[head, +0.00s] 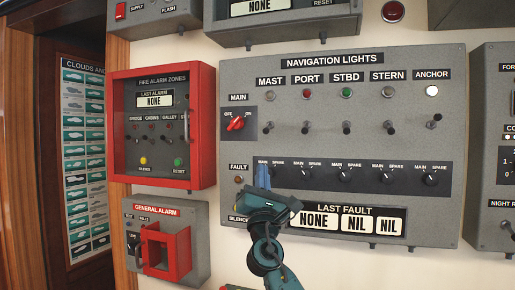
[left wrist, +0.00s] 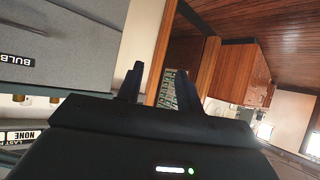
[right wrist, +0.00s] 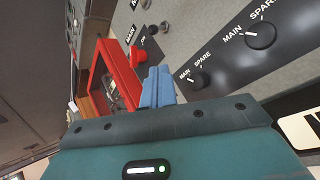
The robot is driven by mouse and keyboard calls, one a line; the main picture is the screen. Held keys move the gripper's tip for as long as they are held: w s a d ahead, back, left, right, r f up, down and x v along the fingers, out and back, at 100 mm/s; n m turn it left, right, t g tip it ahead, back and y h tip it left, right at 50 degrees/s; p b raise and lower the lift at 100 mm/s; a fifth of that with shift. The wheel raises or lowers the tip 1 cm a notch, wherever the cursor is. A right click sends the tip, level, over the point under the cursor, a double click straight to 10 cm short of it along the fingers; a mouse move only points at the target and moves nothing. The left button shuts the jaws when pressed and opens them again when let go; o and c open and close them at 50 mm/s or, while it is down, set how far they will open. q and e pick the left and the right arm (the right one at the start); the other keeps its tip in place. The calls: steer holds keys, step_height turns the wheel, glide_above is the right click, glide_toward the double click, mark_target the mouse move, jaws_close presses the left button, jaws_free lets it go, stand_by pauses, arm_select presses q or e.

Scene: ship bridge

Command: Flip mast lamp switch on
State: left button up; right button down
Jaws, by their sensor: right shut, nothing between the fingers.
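The mast switch (head: 268,126) is a small toggle under the MAST label on the grey navigation lights panel (head: 450,180). Its lever appears to point down, like the port, stbd and stern toggles. The mast lamp (head: 270,96) above it looks dull. My right gripper (head: 263,177) has blue fingers, shut and empty. It is below the mast switch, in front of the leftmost MAIN/SPARE knob, apart from the switch. In the right wrist view its fingers (right wrist: 157,87) sit together near that knob (right wrist: 199,79). My left gripper (left wrist: 160,80) shows open and empty in the left wrist view only.
The red main rotary switch (head: 236,123) is left of the mast switch. The anchor lamp (head: 432,90) is bright white and its toggle (head: 434,122) differs from the others. A red fire alarm box (head: 204,120) and general alarm box (head: 196,240) stand to the left.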

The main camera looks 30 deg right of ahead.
mark_target(268, 128)
steer(key=shift+h, duration=0.3)
steer(key=p+x, duration=0.2)
steer(key=x, duration=0.8)
steer(key=shift+r+p, duration=0.3)
steer(key=shift+r, duration=0.05)
steer(key=shift+d, duration=0.1)
